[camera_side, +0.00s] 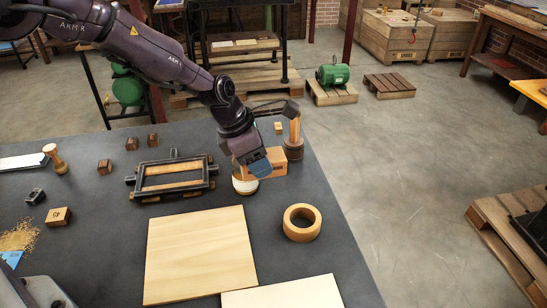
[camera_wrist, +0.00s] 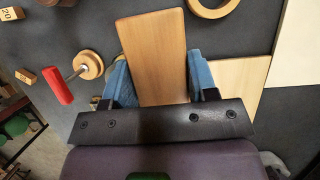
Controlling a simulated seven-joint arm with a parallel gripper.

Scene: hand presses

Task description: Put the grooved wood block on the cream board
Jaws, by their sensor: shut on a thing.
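My gripper (camera_side: 262,168) is at the back right of the dark table, its blue fingers shut on an orange-brown wood block (camera_side: 276,157). In the wrist view the block (camera_wrist: 153,45) lies between the two blue fingers of my gripper (camera_wrist: 160,78), its long flat face showing. No groove shows on it from here. The side view does not show clearly whether the block touches the table. The palest board, the cream board (camera_side: 290,293), lies at the front edge of the side view, partly cut off. It also shows at the right of the wrist view (camera_wrist: 300,45). It looks bare.
A larger light-wood board (camera_side: 200,255) lies beside the cream one. A wooden ring (camera_side: 302,222) is between block and boards. A white-and-wood round piece (camera_side: 243,186) is just below my gripper. A dark frame (camera_side: 172,178) and a handled wooden piece (camera_side: 294,145) stand nearby.

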